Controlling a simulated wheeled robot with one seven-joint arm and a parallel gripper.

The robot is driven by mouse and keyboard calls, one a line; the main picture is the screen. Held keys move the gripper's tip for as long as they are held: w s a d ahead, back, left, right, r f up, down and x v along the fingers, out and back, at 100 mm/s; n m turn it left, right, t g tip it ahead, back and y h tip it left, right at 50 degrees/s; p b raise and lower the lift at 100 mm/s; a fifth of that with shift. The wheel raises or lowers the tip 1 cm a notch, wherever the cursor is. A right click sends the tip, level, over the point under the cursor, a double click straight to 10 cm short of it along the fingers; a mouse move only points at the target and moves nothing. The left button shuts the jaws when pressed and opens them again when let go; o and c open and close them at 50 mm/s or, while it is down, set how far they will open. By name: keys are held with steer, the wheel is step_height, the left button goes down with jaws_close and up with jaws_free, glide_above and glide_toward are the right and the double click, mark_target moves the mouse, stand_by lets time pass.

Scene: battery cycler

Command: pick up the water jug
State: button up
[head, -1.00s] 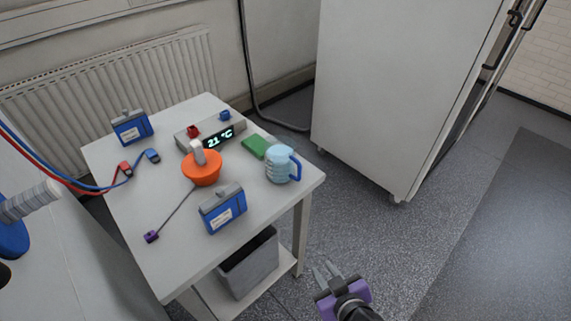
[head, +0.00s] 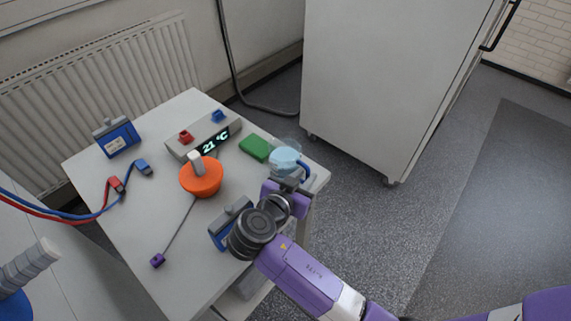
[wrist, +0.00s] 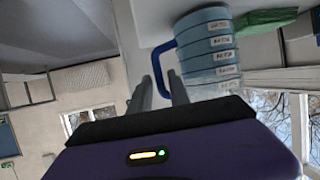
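A green block (head: 255,147) lies just left of the jug. A grey unit reading 21 °C (head: 203,136), an orange pot-like thing (head: 201,178) and a blue box (head: 217,236) partly behind my arm are close by. A tall white cabinet (head: 375,85) stands behind.

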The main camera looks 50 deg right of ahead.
steer(key=shift+p+x, duration=0.7)
steer(key=shift+x, duration=1.95)
steer(key=shift+f, duration=0.1)
jaws_close()
